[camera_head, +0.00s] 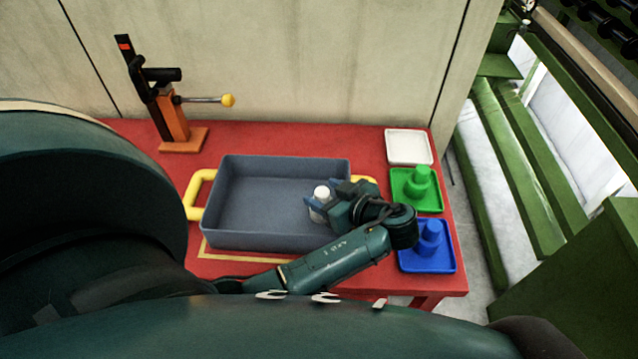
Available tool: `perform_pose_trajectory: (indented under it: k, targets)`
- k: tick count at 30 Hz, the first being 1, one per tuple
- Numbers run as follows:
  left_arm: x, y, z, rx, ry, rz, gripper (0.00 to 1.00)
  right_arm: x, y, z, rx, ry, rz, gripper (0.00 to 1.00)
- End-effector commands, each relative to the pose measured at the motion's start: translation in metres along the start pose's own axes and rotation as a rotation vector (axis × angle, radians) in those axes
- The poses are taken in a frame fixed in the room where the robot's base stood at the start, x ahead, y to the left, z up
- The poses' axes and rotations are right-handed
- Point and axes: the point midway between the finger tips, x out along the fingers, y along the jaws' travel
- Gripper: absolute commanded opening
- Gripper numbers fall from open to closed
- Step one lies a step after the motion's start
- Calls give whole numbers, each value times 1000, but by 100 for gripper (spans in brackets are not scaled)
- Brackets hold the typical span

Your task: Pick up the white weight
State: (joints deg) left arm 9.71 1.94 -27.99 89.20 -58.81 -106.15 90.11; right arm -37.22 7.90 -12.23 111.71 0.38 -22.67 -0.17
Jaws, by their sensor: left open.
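The white weight (321,192) is a small pale piece with a rounded knob on top. It is inside the right end of the grey tray (227,205), which has yellow handles. My left gripper (319,202) is open, with its blue-grey fingers at the weight, one on each side. Whether the fingers touch it I cannot tell. The gripper and wrist hide part of the tray's right end. My right gripper is not in view.
On the red table (290,139), a white square plate (408,147), a green weight (420,182) on a green plate and a blue weight (431,236) on a blue plate line the right side. An orange-and-black clamp (173,125) stands at back left. Green steel beams (520,165) lie beyond.

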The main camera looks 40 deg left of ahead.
Motion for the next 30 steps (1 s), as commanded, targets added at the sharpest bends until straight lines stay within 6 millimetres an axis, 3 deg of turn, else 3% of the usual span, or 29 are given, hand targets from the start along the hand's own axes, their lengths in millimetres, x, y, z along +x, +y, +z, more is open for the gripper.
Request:
perform_pose_trajectory:
  k: [7, 27, 30]
  targets:
    - [0, 0, 0, 0, -1, 0, 54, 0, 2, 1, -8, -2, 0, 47]
    - [0, 0, 0, 0, 0, 0, 0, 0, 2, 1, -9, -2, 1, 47]
    - [0, 0, 0, 0, 0, 0, 0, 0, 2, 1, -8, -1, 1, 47]
